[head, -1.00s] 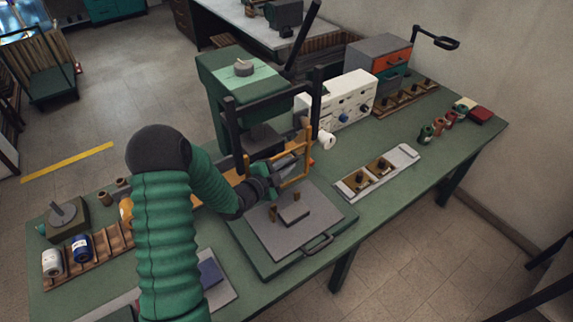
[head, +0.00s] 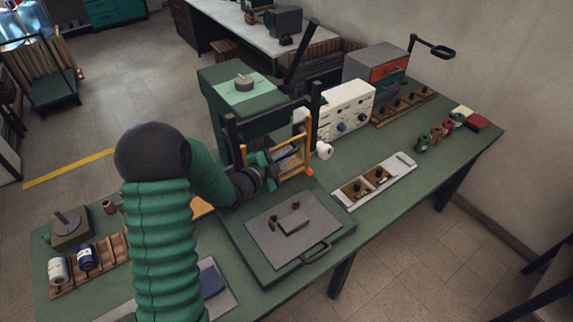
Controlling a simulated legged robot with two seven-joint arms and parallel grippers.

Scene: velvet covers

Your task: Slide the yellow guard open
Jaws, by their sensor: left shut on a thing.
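The yellow guard (head: 308,154) is an upright open frame of thin orange-yellow bars at the front of the green press (head: 243,90). My left gripper (head: 279,158) reaches in from the left and is shut on the guard at its left side; the exact contact is partly hidden by the gripper itself. A grey plate (head: 265,240) on a green base lies in front of the guard, with a small grey block (head: 294,222) and small brown pegs on it. My right gripper is not in view.
A white control box (head: 345,110) stands right of the press. A tray with brown blocks (head: 400,172) lies at the right. A wooden rack with spools (head: 118,255) is at the left.

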